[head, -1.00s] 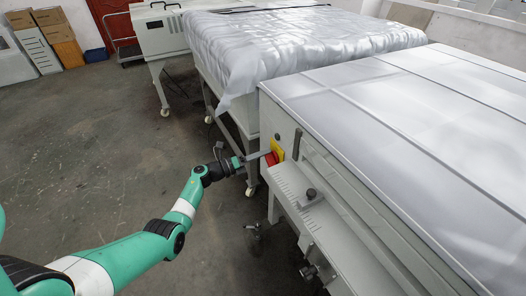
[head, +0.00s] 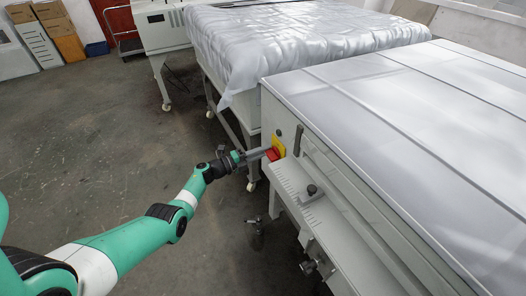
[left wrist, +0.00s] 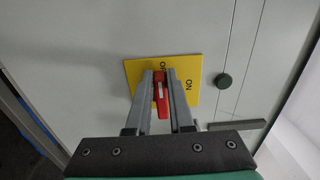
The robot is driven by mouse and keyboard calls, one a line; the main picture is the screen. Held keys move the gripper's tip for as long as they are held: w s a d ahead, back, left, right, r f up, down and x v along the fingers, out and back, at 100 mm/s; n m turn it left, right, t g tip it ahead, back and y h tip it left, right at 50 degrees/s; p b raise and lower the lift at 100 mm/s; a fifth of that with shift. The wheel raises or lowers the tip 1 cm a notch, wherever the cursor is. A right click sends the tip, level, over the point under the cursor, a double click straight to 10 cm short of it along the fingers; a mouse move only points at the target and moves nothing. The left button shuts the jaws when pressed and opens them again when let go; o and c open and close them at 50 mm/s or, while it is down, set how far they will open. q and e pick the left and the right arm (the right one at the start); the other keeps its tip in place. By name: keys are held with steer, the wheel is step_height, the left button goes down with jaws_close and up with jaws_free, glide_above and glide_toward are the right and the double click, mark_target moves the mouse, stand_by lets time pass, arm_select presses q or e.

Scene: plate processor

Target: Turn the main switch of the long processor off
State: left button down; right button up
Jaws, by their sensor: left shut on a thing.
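The long processor (head: 400,120) is the pale machine on the right. On its end face is a yellow plate (head: 279,145) with a red switch handle (head: 273,155). In the left wrist view the yellow plate (left wrist: 135,68) carries OFF lettering at the top and ON at the right. The red handle (left wrist: 162,100) lies nearly upright in that view, with its upper end by the OFF lettering. My left gripper (head: 263,153) is shut on the handle, one finger on each side. The gripper's fingers also show in the wrist view (left wrist: 160,88). My right gripper is out of view.
A dark round knob (left wrist: 223,80) is right of the plate in the wrist view. A ledge with a clamp knob (head: 311,190) juts out below the switch. A plastic-covered machine (head: 300,45) stands behind. The floor (head: 110,150) at left is clear.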

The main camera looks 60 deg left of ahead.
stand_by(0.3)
arm_select(q)
steer(key=c, duration=0.8)
jaws_free()
steer(key=s+p, duration=0.5)
steer(key=s, duration=0.6)
steer(key=shift+s+d, duration=0.25)
steer(key=shift+s, duration=0.05)
